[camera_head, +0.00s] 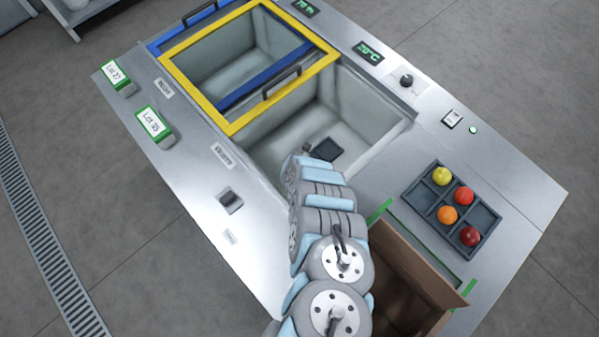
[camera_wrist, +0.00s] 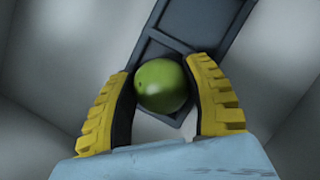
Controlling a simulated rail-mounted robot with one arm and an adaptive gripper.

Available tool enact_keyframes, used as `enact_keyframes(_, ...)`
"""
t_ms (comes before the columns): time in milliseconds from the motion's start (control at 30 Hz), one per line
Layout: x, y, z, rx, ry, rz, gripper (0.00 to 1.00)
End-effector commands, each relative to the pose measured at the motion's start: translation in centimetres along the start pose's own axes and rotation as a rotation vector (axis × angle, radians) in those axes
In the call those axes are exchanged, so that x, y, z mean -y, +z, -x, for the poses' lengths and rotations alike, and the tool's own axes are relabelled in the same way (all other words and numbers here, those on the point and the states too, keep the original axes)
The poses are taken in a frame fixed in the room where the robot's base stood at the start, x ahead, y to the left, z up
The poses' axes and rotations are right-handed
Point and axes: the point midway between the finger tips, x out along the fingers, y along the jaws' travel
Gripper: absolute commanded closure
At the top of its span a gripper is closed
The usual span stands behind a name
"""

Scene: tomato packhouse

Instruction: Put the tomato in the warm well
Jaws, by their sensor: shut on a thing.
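A green tomato (camera_wrist: 161,86) sits between the two yellow fingers of my gripper (camera_wrist: 163,98) in the wrist view. My gripper is shut on it. A dark grey compartment tray (camera_wrist: 180,40) lies behind the tomato on the pale well floor; I cannot tell whether the tomato touches it. Part of the dark tray (camera_head: 328,149) shows there. The arm hides my fingers and the tomato in that view. The well's label is too small to read surely.
A yellow-framed lid (camera_head: 170,72) and a blue-framed lid (camera_head: 160,43) lie over the far well. A sorting tray (camera_head: 483,213) with several red, orange and yellow tomatoes is at right. An open cardboard box (camera_head: 415,262) stands beside my arm. Two lot-labelled blocks (camera_head: 154,124) sit at left.

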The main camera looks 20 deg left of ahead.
Motion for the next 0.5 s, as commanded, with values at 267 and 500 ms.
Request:
enact_keyframes(267,0.0,-0.38,-1.02,0.001,0.0,-0.001,0.71)
enact_keyframes(500,-0.03,-0.55,-1.39,0.001,0.0,0.0,0.71)
